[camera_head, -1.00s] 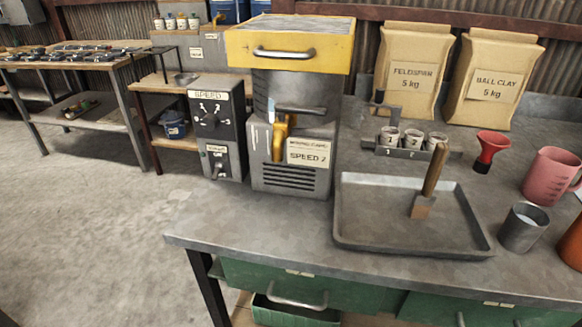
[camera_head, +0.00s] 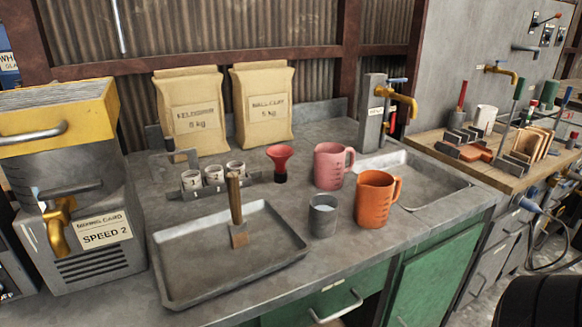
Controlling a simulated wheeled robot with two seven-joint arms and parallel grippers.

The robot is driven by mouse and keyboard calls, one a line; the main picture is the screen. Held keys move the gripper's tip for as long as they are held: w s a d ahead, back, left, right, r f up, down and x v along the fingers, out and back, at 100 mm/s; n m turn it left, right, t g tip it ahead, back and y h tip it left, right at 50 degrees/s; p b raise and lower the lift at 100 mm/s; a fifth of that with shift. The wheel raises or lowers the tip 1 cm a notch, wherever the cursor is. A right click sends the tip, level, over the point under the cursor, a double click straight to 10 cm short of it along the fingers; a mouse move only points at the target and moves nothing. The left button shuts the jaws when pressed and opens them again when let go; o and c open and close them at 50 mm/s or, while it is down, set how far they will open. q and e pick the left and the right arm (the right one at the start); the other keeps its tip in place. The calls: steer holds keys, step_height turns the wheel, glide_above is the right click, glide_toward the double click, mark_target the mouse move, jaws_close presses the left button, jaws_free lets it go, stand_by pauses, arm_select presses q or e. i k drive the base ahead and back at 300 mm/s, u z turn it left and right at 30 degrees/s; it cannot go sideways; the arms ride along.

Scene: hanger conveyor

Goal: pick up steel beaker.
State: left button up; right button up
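The steel beaker (camera_head: 323,217) is a small grey metal cup standing upright on the grey counter (camera_head: 352,262). It stands just right of a shallow metal tray (camera_head: 190,284) and left of an orange pitcher (camera_head: 374,200), with a narrow gap to each. Its mouth is open to the top, and a pale inside shows. Neither of my grippers shows in the head view. A dark rounded shape at the lower right corner is cut off, and I cannot tell what it is.
A pink pitcher (camera_head: 330,165) and a red funnel (camera_head: 281,161) stand behind the beaker. A sink (camera_head: 420,180) with a brass tap (camera_head: 400,102) is to the right. The counter in front of the beaker is clear.

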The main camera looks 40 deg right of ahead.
mark_target(324, 209)
steer(key=u, duration=0.05)
steer(key=k, duration=0.5)
steer(key=z, duration=0.6)
steer(key=i, duration=0.45)
steer(key=z, duration=3.05)
steer(key=i, duration=1.4)
steer(key=u, duration=2.6)
steer(key=i, duration=0.15)
steer(key=u, duration=0.1)
